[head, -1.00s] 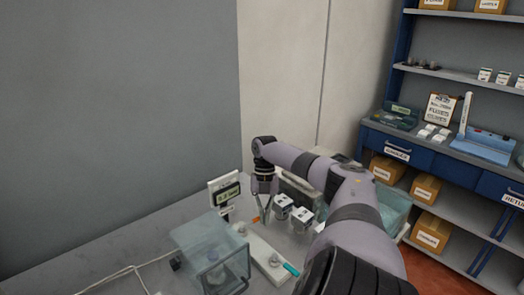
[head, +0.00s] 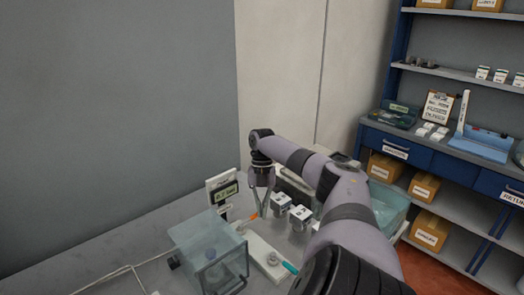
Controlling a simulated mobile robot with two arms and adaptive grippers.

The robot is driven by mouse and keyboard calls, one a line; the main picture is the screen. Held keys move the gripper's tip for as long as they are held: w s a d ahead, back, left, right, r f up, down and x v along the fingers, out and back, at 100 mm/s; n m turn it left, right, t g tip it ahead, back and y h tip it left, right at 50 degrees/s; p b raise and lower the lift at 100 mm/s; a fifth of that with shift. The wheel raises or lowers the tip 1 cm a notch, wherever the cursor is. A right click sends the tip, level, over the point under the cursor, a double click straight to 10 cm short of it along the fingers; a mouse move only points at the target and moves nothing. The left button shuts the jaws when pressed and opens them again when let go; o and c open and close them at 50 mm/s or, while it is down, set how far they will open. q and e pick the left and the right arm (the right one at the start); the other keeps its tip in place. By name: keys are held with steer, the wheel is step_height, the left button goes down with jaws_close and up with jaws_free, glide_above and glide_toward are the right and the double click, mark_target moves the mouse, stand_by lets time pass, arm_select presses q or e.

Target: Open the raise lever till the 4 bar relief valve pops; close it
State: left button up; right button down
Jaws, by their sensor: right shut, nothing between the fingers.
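My right gripper (head: 262,212) points down over the bench beside a small orange lever (head: 253,216). Its fingers are shut with nothing between them. The fingertips are close to the orange lever; whether they touch it I cannot tell. No relief valve can be made out. My left gripper is not in view.
A clear box (head: 190,244) with something bluish inside stands on the grey bench at left. A teal bin (head: 389,208) and shelves lie further right. A white cable crosses the bench's left part.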

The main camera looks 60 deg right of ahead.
steer(key=v, duration=1)
steer(key=shift+d+r, duration=0.2)
steer(key=shift+r, duration=0.2)
